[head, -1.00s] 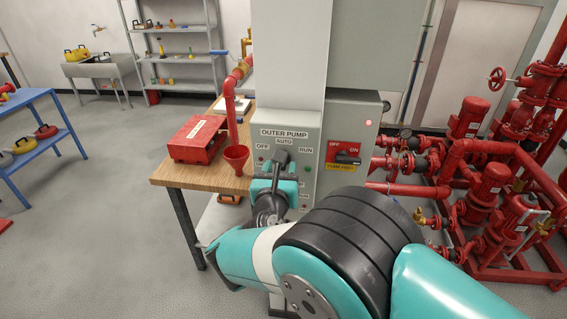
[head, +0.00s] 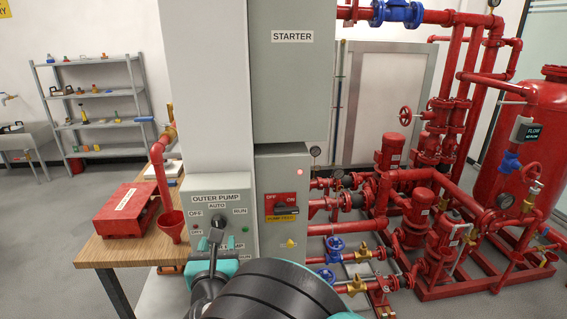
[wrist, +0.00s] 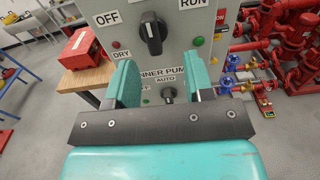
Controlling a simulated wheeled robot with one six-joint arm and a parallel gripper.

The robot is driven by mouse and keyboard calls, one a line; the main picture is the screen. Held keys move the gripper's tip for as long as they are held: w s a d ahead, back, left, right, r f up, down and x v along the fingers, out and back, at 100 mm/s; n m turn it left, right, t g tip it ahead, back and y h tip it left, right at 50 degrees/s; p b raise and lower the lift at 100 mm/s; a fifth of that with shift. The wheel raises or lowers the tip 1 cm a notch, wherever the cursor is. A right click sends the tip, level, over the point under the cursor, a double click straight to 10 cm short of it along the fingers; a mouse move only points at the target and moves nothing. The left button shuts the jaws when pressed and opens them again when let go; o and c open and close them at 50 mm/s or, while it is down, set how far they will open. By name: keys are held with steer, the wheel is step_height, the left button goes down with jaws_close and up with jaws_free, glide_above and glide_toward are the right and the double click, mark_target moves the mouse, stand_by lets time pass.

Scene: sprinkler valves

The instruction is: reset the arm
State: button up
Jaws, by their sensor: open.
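My gripper (wrist: 165,85) is open and empty in the wrist view, its two teal fingers spread in front of the grey pump control panel (wrist: 185,70). A black selector knob (wrist: 152,33) between the OFF and RUN labels shows above and beyond the fingers. A second, smaller knob (wrist: 168,95) under an AUTO label shows between the fingers. In the head view the OUTER PUMP panel (head: 220,197) stands on the column, and my teal and black arm covers its lower part. I cannot tell whether the fingers touch the panel.
A STARTER cabinet (head: 290,90) is above right. Red pumps and pipes (head: 410,215) fill the right. Open floor lies at the left.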

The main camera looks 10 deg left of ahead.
steer(key=w+d+r+m+g+h+b, duration=0.2)
steer(key=w+d+m+g+h, duration=0.15)
steer(key=w+d+m, duration=0.45)
steer(key=s+d+r+m+g+b, duration=0.25)
steer(key=d+m+g, duration=0.35)
steer(key=d+m, duration=0.55)
steer(key=s+d+r+m+g+y+b, duration=0.1)
steer(key=s+d+m+g, duration=0.3)
steer(key=s, duration=1)
steer(key=s+d+r+m+g+y+b, duration=0.1)
steer(key=s+d+m+g+y+b, duration=0.1)
steer(key=s+d+m, duration=0.6)
steer(key=s+d+g+b, duration=0.1)
steer(key=s+d, duration=0.2)
steer(key=s, duration=0.3)
steer(key=shift+d+g+y+b, duration=0.2)
steer(key=shift+g+y+b, duration=0.15)
steer(key=shift+w+r, duration=0.1)
